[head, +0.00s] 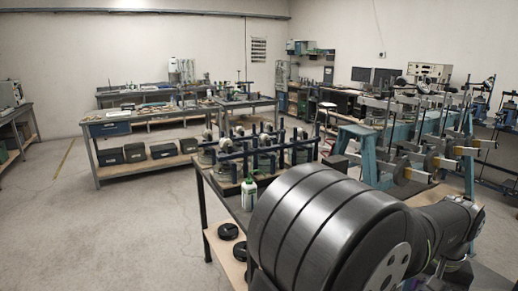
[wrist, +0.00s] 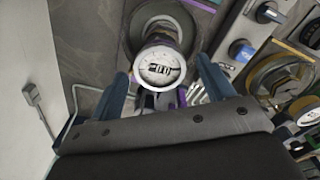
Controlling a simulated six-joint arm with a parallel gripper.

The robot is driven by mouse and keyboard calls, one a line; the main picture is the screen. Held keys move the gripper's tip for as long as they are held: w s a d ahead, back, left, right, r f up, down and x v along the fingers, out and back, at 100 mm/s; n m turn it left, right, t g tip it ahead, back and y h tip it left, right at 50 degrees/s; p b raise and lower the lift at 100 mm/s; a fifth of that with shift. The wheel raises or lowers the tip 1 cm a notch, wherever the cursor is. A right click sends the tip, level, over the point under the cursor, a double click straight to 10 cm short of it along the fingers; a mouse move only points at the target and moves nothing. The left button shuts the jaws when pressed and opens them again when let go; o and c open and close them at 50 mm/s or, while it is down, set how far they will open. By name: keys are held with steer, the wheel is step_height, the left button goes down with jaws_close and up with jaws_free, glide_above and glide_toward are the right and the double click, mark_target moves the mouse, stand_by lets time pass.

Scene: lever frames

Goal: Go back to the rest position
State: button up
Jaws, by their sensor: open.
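My gripper (wrist: 164,88) shows in the wrist view as two dark blue fingers spread apart, one on each side of a round white-faced dial (wrist: 161,68). The fingers are open, with visible gaps between them and the dial; whether anything touches is unclear. The dial sits on a cylindrical body above a dark round base. In the head view my own arm fills the lower right, and my gripper cannot be made out there. Lever frames (head: 262,148) with dark blue posts stand on the near bench, beyond my arm.
A green-and-white bottle (head: 249,194) stands on the near bench beside my arm. Blue machines with levers (head: 425,140) crowd the right. A workbench with boxes (head: 135,153) stands farther back. Open floor (head: 110,230) lies on the left.

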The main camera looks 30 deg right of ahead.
step_height(320, 180, up, 18)
step_height(320, 180, down, 18)
steer(key=shift+f, duration=0.2)
steer(key=shift+r+m, duration=0.2)
steer(key=shift+m, duration=1.4)
step_height(320, 180, up, 18)
steer(key=f, duration=0.1)
steer(key=w+a+f+n+h, duration=0.1)
steer(key=w+a+n, duration=0.2)
steer(key=w+a, duration=1)
steer(key=shift+w+a+f+t+h, duration=0.2)
steer(key=shift+a+f+t+h, duration=0.15)
steer(key=shift+a, duration=1.25)
steer(key=shift+o, duration=0.3)
steer(key=shift+r, duration=0.1)
